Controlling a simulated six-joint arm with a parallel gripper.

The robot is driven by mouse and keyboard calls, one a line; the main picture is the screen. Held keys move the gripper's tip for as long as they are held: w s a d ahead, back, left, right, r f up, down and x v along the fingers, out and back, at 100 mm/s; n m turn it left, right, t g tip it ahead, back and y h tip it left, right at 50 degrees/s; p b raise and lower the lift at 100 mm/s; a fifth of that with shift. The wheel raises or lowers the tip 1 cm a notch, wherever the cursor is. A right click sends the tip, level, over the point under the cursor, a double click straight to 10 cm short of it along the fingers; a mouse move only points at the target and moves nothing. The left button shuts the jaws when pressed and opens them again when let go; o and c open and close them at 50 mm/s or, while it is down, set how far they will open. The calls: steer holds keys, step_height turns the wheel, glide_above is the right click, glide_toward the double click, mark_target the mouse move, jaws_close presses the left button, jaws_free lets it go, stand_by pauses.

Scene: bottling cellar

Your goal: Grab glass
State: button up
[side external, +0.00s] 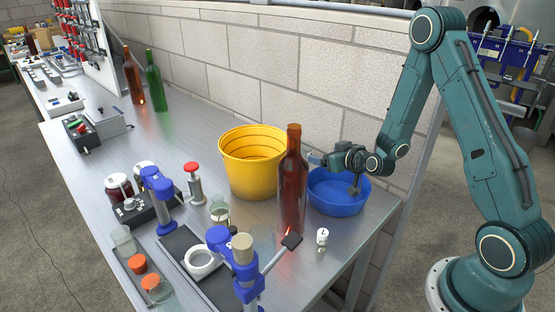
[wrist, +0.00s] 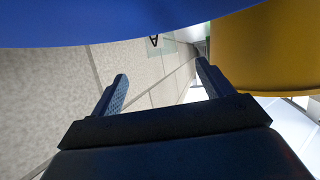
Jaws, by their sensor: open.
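A small clear glass (side external: 220,212) with a pale yellowish tint stands in front of the yellow bucket in the side view, partly hidden low down by the blue-handled device. Another clear glass vessel (side external: 123,239) is at the left end of the front tray. I cannot tell which glass is meant. My gripper (side external: 316,160) is above the blue basin, its fingers pointing left beside the yellow bucket, well apart from both glasses. In the wrist view my gripper (wrist: 161,84) is open, with nothing between its fingers. No glass is clearly seen there.
The yellow bucket (side external: 252,174) and blue basin (side external: 338,202) stand close to my gripper. A tall brown bottle (side external: 292,190) stands in front of them. Blue-handled devices (side external: 235,262) crowd the front.

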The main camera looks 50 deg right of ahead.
mark_target(309, 151)
steer(key=shift+x, duration=4)
steer(key=shift+w+f, duration=0.1)
steer(key=shift+x, duration=2.5)
steer(key=c, duration=1.1)
step_height(309, 151, up, 20)
steer(key=shift+r, duration=0.1)
